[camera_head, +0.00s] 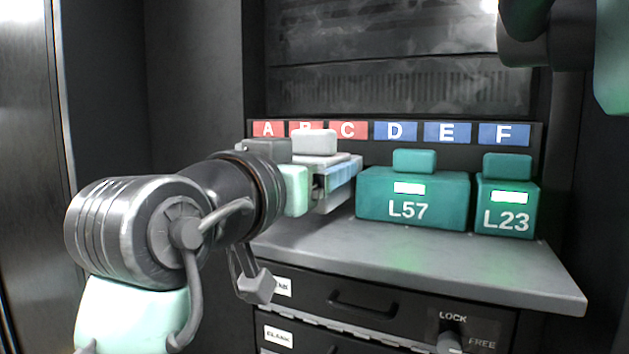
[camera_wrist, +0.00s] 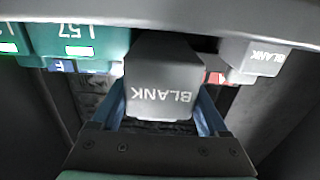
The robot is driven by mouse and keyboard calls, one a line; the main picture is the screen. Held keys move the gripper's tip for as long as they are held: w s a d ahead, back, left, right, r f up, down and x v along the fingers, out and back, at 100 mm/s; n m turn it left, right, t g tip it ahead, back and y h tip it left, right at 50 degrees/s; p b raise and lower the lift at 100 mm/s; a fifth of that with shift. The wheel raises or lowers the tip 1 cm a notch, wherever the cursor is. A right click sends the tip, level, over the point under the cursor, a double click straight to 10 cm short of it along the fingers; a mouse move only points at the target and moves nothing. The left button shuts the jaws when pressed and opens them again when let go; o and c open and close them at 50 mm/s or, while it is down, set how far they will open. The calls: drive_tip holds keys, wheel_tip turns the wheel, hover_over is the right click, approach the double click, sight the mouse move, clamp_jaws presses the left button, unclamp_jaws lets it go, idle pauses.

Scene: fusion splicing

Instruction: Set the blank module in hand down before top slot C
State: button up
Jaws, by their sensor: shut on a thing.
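The blank module (camera_wrist: 163,85) is a grey block lettered BLANK, held between the blue fingers of my gripper (camera_wrist: 163,112). In the head view the module (camera_head: 315,143) shows as a pale grey block in front of the B and C labels, partly covering B. My gripper (camera_head: 338,178) comes in from the left, over the grey shelf. The red C label (camera_head: 348,130) is visible just right of the module's top. Slot C itself is hidden behind the module and gripper. Whether the module touches the shelf cannot be told.
The green module L57 (camera_head: 412,200) stands close right of my gripper, with green L23 (camera_head: 507,207) beyond it. Another grey blank module (camera_wrist: 260,58) stands on the other side, near label A. The grey shelf (camera_head: 430,260) is clear in front. Drawers (camera_head: 370,305) lie below.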

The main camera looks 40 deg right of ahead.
drive_tip(key=shift+a+f, duration=0.1)
drive_tip(key=shift+f, duration=0.95)
drive_tip(key=shift+f, duration=0.15)
drive_tip(key=o, duration=1.3)
drive_tip(key=shift+o, duration=0.2)
